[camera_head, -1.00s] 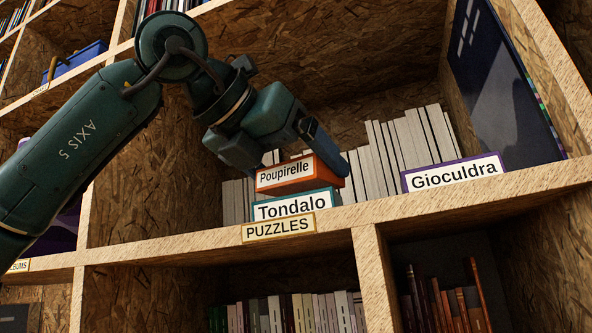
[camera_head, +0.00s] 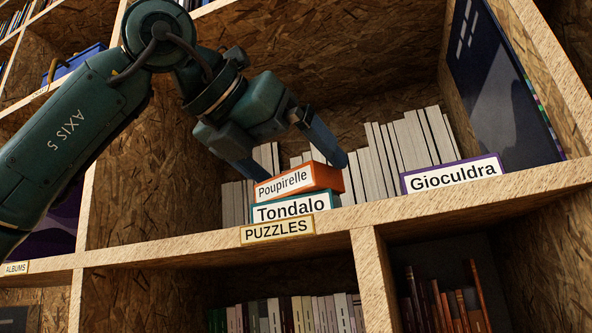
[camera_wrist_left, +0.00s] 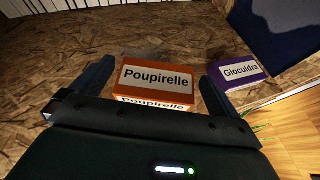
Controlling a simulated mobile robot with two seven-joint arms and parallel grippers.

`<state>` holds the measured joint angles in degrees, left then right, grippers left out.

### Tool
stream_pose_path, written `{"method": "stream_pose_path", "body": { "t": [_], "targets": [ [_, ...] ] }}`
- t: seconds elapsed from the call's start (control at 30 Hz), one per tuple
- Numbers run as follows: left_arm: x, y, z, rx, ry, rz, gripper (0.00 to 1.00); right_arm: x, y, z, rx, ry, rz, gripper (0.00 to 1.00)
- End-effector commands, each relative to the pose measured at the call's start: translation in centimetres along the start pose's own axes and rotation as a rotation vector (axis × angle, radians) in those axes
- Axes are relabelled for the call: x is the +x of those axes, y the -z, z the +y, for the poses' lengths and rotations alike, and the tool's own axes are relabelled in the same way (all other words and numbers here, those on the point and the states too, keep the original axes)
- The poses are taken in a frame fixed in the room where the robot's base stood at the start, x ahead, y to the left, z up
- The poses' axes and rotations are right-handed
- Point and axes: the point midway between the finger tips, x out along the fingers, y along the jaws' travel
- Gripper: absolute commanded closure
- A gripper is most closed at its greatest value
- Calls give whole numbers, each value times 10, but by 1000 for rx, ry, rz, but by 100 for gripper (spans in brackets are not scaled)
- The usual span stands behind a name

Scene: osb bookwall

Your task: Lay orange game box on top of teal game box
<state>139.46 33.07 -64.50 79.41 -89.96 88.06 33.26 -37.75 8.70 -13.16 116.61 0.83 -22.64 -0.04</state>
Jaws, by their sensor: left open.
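The orange game box (camera_head: 325,178), labelled Poupirelle, lies on top of the teal game box (camera_head: 330,201), labelled Tondalo, on the shelf. The orange box is turned a little relative to the teal one and its left end looks lower in the head view. My left gripper (camera_head: 292,163) is open, with one finger on either side of the orange box. In the left wrist view the orange box (camera_wrist_left: 155,84) lies between the spread fingers, with gaps at both sides. The teal box is hidden there. My right gripper is not in view.
A purple box (camera_head: 455,176), labelled Gioculdra, stands to the right on the same shelf. Pale books (camera_head: 395,148) stand behind the boxes. A dark blue panel (camera_head: 500,85) leans at the right wall. The PUZZLES sign (camera_head: 278,230) is on the shelf edge.

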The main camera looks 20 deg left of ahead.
Motion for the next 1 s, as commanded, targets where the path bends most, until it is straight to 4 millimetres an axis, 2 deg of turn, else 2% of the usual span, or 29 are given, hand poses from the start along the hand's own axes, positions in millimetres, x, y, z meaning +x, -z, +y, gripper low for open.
{"method": "stream_pose_path", "body": {
  "t": [0.3,0.5,0.67,1.0],
  "targets": [
    [-70,1,0,0,1,-2,0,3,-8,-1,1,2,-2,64],
    [-98,1,0,-1,0,-1,0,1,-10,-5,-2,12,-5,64],
    [-104,1,0,0,1,1,0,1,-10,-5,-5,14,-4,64],
    [-104,1,0,0,1,1,0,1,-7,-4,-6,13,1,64]
  ]
}}
